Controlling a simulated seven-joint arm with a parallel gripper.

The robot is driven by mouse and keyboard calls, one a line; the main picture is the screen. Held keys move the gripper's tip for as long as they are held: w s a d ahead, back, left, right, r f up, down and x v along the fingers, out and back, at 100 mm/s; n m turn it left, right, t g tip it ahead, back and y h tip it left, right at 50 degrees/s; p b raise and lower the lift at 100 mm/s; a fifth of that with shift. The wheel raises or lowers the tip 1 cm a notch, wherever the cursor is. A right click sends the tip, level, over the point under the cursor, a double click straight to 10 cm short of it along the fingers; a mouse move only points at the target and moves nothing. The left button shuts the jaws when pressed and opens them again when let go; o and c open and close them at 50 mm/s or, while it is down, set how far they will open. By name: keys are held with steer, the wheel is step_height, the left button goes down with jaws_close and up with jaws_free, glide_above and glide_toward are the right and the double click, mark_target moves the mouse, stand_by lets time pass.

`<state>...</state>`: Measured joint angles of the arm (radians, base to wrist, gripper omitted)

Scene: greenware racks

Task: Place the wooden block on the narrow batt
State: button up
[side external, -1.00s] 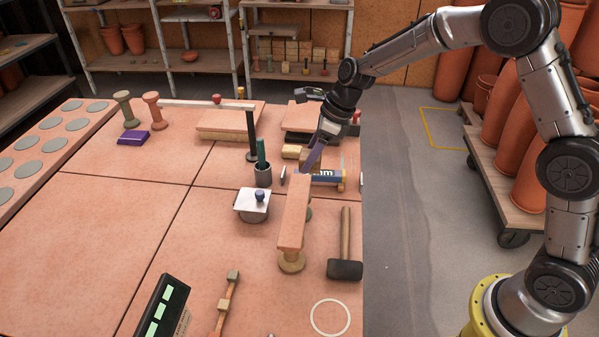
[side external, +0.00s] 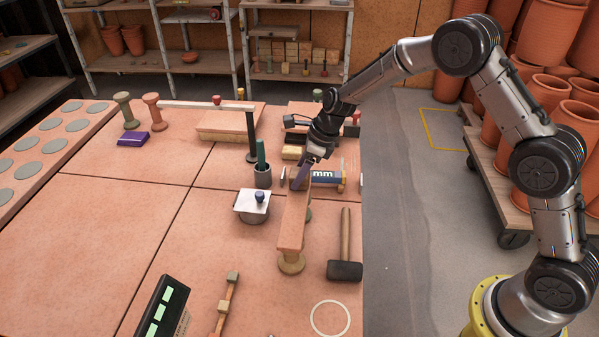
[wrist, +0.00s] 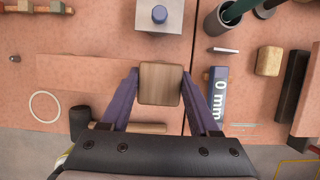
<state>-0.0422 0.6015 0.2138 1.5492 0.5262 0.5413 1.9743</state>
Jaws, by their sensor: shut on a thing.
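My gripper (side external: 303,172) is shut on a wooden block (wrist: 160,86). The block is a light brown square with rounded corners, gripped between two purple fingers in the wrist view. In the side view it is largely hidden by the gripper. The narrow batt (side external: 293,217) is a long terracotta plank raised on round supports. My gripper is at its far end. In the wrist view the batt (wrist: 85,72) runs from the left to the block, which covers part of it. I cannot tell whether block and batt touch.
A lidded pot (side external: 252,207) and a tool cup (side external: 263,177) stand left of the batt. A blue "mm" labelled object (side external: 326,180) is close right of my gripper. A mallet (side external: 345,270) lies to the right, a pale ring (side external: 330,318) in front.

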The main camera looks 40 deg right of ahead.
steer(key=o, duration=1.4)
steer(key=s+d+r+n, duration=0.25)
steer(key=s+r, duration=0.25)
steer(key=r, duration=0.4)
steer(key=s+d+r+n, duration=0.1)
steer(key=s+r+n, duration=0.2)
steer(key=s+r, duration=0.35)
steer(key=s+d+r+n+h, duration=0.1)
steer(key=s+n, duration=0.6)
steer(key=s, duration=0.1)
steer(key=s+d+r+n+t+h, duration=0.1)
steer(key=s+d+r+n, duration=0.1)
steer(key=s+n, duration=0.5)
steer(key=s+d+r+n+t+h, duration=0.1)
steer(key=s+r+n, duration=0.1)
steer(key=s+n, duration=0.5)
steer(key=shift+s+d+n, duration=0.15)
steer(key=shift+s, duration=0.95)
steer(key=shift+s+d+n, duration=0.1)
steer(key=shift+s, duration=1)
